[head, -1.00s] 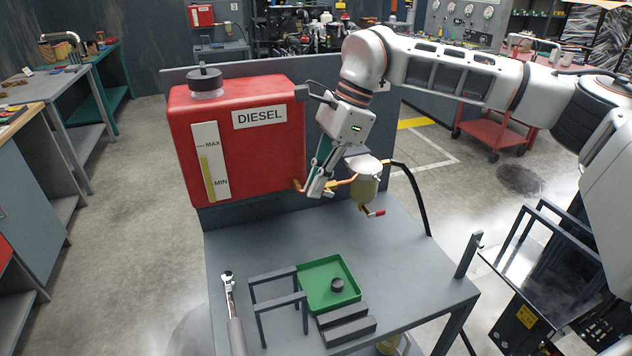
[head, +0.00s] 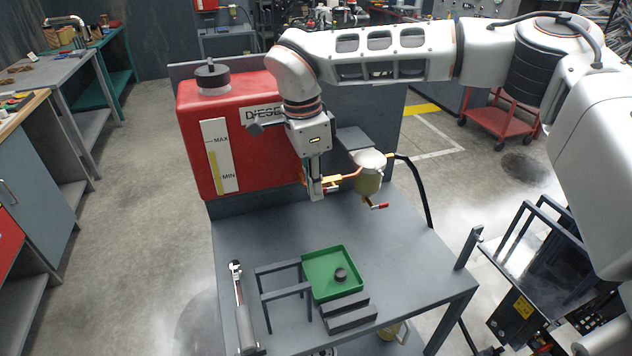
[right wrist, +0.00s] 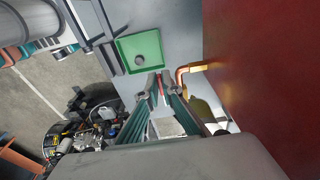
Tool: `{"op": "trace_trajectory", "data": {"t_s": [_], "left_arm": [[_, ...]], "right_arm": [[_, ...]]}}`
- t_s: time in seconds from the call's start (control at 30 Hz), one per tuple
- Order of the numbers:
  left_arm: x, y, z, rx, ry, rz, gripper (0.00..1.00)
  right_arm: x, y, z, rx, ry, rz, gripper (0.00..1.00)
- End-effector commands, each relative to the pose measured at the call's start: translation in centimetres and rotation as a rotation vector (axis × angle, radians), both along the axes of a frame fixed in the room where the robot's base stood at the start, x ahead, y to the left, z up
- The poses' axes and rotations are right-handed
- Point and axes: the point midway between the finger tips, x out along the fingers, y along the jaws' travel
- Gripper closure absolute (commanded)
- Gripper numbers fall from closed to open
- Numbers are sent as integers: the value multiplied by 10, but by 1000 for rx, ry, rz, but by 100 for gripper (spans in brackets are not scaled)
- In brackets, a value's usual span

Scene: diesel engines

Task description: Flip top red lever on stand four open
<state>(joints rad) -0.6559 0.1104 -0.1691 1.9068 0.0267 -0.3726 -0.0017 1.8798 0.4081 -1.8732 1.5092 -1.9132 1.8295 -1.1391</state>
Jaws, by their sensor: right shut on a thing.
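The stand has a red tank (head: 195,130) marked DIESEL, a copper fuel pipe (head: 345,177) and a filter bowl (head: 367,183). My right gripper (head: 318,193) points down beside the tank's lower right, at the pipe's valve. The top red lever (head: 332,189) shows only partly beside its fingers. In the right wrist view, the red lever (right wrist: 160,88) lies between the fingertips of my right gripper (right wrist: 155,87), which are shut on it. Another red lever (head: 379,206) sits below the filter bowl. My left gripper is out of view.
The stand's grey table (head: 400,260) holds a green tray (head: 320,285) with a dark cap in it, a grey rack and a wrench (head: 238,295). A black hose (head: 420,190) hangs at the right. The tabletop between valve and tray is clear.

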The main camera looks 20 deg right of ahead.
Motion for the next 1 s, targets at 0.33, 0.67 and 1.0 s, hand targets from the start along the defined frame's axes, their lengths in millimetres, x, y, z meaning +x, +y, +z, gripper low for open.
{"op": "trace_trajectory", "data": {"t_s": [0.33, 0.67, 1.0], "left_arm": [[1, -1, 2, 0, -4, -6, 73], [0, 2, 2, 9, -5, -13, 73], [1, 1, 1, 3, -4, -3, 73]], "right_arm": [[1, 1, -1, -46, -5, -1, 100], [1, 1, -1, -46, -4, 0, 88], [0, 1, 1, -45, -4, 0, 88]]}}
